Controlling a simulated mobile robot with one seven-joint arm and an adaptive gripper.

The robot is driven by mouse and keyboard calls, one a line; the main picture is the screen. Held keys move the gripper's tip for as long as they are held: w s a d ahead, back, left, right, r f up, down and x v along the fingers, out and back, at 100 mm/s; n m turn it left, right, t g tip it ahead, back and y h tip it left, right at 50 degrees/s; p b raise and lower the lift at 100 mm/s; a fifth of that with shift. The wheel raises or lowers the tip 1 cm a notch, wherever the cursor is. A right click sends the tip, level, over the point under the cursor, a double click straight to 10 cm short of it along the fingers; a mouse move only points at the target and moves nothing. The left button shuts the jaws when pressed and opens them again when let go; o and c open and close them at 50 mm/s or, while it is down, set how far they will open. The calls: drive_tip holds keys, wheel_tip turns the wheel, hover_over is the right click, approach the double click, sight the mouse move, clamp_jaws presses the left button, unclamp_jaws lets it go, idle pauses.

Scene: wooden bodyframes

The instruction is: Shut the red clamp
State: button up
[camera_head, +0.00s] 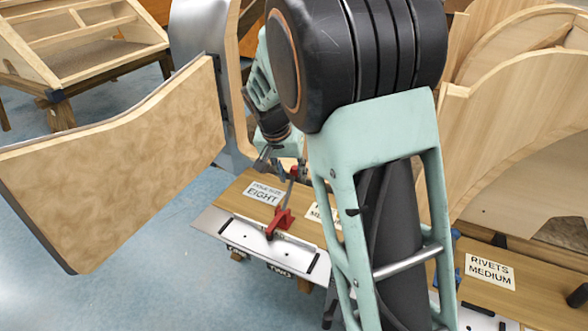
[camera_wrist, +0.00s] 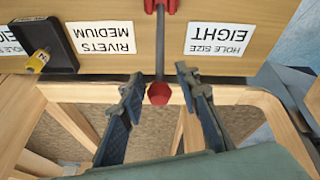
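The red clamp (camera_head: 281,222) is mounted on a metal plate (camera_head: 250,237) along the front of a wooden board. Its lever stands up, a thin dark rod with a red tip (camera_head: 294,171). In the wrist view, part of the clamp's red base (camera_wrist: 161,5) shows at the top edge, and the red knob (camera_wrist: 159,94) at the rod's end lies between my fingertips. My gripper (camera_wrist: 160,87) is open, with a gap on both sides of the knob. In the head view my gripper (camera_head: 279,163) is just above the clamp, partly hidden by my arm.
Labels lie on the board, including "HOLE SIZE EIGHT" (camera_head: 264,193) and "RIVETS MEDIUM" (camera_head: 490,271). A black block with a yellow part (camera_wrist: 42,50) sits left in the wrist view. A large wooden panel (camera_head: 120,165) stands left; curved wooden frames (camera_head: 510,150) stand right.

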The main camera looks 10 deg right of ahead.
drive_tip(key=shift+o, duration=0.8)
drive_tip(key=shift+w+d+r, duration=0.15)
drive_tip(key=shift+r, duration=0.05)
drive_tip(key=shift+r, duration=0.1)
drive_tip(key=shift+r, duration=0.2)
drive_tip(key=v, duration=1.1)
drive_tip(key=shift+r, duration=0.15)
drive_tip(key=shift+s, duration=0.25)
